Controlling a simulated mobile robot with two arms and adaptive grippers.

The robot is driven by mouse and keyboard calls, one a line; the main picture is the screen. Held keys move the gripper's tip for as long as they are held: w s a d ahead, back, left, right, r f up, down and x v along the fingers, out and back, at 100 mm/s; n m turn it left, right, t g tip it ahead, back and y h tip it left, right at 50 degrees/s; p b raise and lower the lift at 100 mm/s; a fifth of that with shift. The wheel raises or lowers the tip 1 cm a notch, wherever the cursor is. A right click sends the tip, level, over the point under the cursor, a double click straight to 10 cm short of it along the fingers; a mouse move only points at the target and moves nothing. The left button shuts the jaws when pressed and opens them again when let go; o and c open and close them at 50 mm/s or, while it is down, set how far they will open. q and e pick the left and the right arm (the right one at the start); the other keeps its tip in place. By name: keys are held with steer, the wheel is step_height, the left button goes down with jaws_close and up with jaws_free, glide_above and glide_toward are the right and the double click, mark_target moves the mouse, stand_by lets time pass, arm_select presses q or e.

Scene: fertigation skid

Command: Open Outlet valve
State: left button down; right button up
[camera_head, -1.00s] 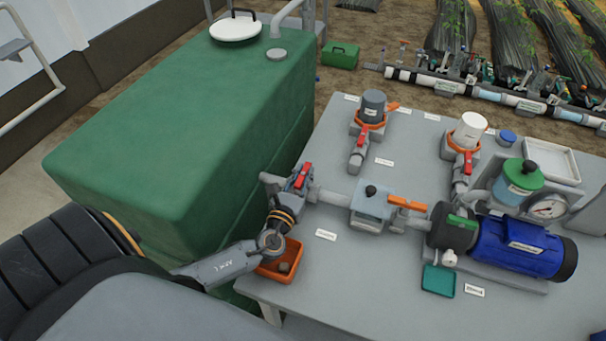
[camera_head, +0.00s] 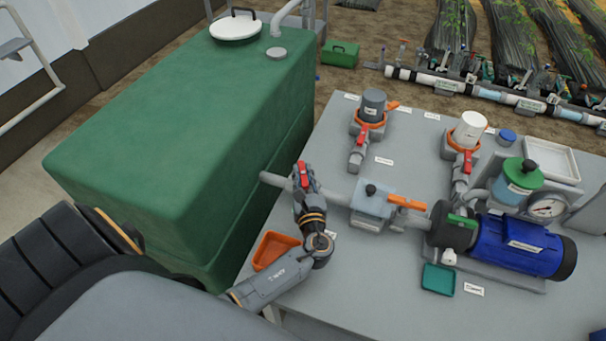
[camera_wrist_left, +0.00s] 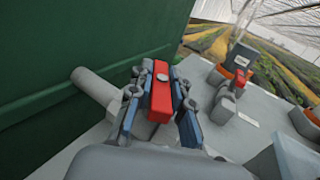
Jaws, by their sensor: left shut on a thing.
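The outlet valve has a red handle (camera_head: 303,172) and sits on the grey pipe (camera_head: 273,180) that comes out of the green tank (camera_head: 180,130). My left gripper (camera_head: 304,187) reaches it from the front edge of the bench and is shut on the red handle. In the left wrist view the handle (camera_wrist_left: 161,92) stands between the two blue-grey fingers (camera_wrist_left: 160,104). The handle lies across the pipe, not in line with it. The valve body is mostly hidden by the gripper. My right gripper is not in view.
An orange tray (camera_head: 262,247) lies left of my wrist. Right along the pipe are a clear-topped filter (camera_head: 371,198), an orange handle (camera_head: 407,203) and a blue pump (camera_head: 520,248). Two more red-handled valves (camera_head: 362,133) (camera_head: 467,162) stand behind. The front bench has free room.

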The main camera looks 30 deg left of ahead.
mark_target(303, 172)
arm_select(q)
steer(key=n+g+y+b, duration=0.2)
steer(key=n+g+y, duration=0.2)
steer(key=g, duration=0.2)
steer(key=shift+n, duration=0.4)
steer(key=shift+y, duration=0.3)
steer(key=c, duration=1.3)
jaws_free()
steer(key=shift+r, duration=0.1)
step_height(303, 172, up, 10)
steer(key=shift+f, duration=0.1)
steer(key=shift+o, duration=0.4)
